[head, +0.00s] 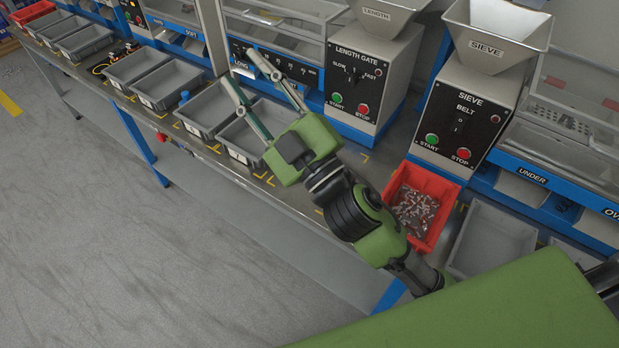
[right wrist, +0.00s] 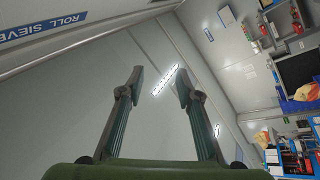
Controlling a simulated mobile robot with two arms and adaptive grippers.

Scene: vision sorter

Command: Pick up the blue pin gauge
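A small blue upright object (head: 184,97), which looks like the blue pin gauge, stands at the bench between two grey bins in the head view. It is too small to make out in detail. My right gripper (head: 238,65) is open, with nothing between its fingers. It is to the right of the blue object in the picture and apart from it. The open fingers also show in the right wrist view (right wrist: 159,78), facing a wall and a ceiling light, with no gauge there. My left gripper is not in view.
Grey bins (head: 206,130) line the bench's front edge. A red bin (head: 443,187) holds many small parts. The length gate machine (head: 371,80) and sieve machine (head: 470,105) stand behind. Open floor (head: 100,240) lies in front of the bench.

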